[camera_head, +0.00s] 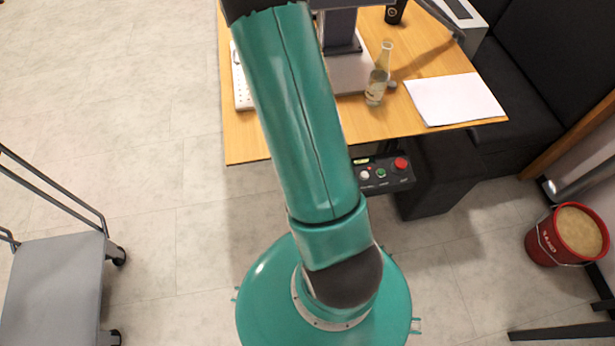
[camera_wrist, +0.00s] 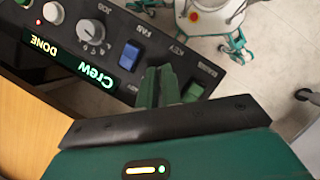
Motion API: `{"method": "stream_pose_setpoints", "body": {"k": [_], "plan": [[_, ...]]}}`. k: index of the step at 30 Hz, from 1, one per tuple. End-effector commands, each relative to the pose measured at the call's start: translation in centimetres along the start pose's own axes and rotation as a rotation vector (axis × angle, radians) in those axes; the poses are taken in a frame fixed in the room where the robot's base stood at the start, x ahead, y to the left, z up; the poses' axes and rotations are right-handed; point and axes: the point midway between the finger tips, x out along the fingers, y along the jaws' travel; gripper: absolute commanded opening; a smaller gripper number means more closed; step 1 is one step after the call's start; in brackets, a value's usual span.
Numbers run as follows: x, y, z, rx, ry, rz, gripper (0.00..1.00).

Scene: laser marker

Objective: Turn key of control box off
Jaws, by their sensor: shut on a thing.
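The black control box (camera_head: 398,184) is mounted under the table's front edge in the head view. It carries a red button, a green button and a white button. In the wrist view the control box panel (camera_wrist: 70,22) fills the upper left, with a grey knob, a blue switch and a green switch. My gripper (camera_wrist: 159,76) is at the panel between the blue and green switches, beside a "KEY" label. Its green fingers are closed together on the key, which they hide. In the head view my arm covers the gripper.
The wooden table (camera_head: 245,148) holds a glass bottle (camera_head: 376,85), a white paper sheet (camera_head: 454,99) and a machine. A grey cart (camera_head: 55,285) stands at the left and a red bucket (camera_head: 568,237) at the right.

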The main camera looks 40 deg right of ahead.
Motion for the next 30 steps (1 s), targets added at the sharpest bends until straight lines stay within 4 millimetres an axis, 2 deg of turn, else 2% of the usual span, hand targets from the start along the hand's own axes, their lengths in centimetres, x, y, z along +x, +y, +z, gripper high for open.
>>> {"method": "stream_pose_setpoints", "body": {"k": [20,21,24,30], "plan": [[-0.07,0.01,-0.06,-0.067,0.002,0.029,0.0],[-0.07,0.02,-0.06,-0.067,0.002,0.029,0.12],[-0.06,0.01,-0.05,-0.066,0.002,0.028,0.28],[-0.03,-0.01,-0.02,-0.066,0.001,0.028,0.28]]}}
